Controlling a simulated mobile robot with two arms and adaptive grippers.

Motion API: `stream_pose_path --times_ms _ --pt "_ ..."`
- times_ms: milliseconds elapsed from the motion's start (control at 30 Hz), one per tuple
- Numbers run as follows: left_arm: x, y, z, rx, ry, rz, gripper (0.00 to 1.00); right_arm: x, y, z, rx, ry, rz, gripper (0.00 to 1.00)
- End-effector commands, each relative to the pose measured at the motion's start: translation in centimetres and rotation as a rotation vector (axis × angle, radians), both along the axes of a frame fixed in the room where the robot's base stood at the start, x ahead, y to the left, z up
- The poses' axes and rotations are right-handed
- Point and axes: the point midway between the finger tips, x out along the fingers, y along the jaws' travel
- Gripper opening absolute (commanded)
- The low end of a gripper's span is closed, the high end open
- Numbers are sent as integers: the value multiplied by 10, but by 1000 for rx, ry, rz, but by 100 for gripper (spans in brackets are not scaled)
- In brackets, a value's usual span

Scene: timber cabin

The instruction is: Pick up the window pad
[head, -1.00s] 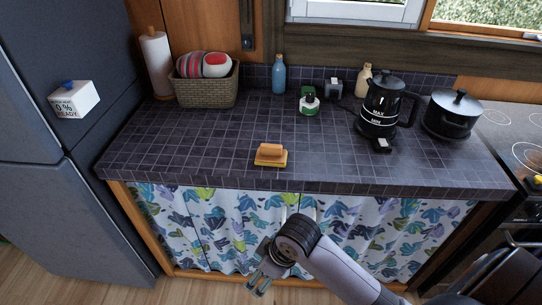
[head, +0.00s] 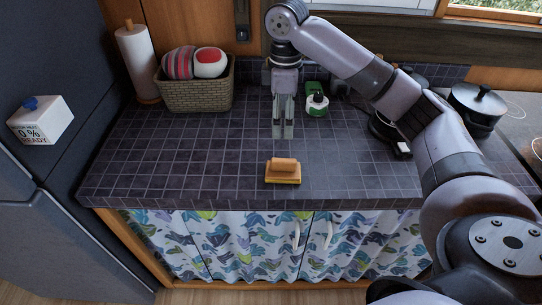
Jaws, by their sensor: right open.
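A small block-shaped pad with a yellow base and a brown-orange top (head: 283,171) lies on the dark tiled counter (head: 200,160), near its front edge. I take it to be the window pad. My right gripper (head: 283,130) points down over the counter, behind the pad in the picture and apart from it. Its two fingers are open with a narrow gap, and nothing shows between them. My left gripper is not in view.
A woven basket (head: 195,97) with round cushion-like items and a paper roll (head: 138,60) stand at back left. A green-and-white bottle (head: 316,100) stands right of my gripper. A black pot (head: 478,105) sits at right. The counter left of the pad is clear.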

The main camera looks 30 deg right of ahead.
Motion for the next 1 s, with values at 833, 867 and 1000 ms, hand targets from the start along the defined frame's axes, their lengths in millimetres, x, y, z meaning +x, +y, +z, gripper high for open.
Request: stream_pose_path --times_ms 833,867,1000 --pt "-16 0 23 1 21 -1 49 -1 0 -126 1 1 0 82" --pt "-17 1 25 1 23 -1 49 -1 0 -130 0 1 -1 82" --pt "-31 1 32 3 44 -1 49 0 -1 -152 0 3 0 82"
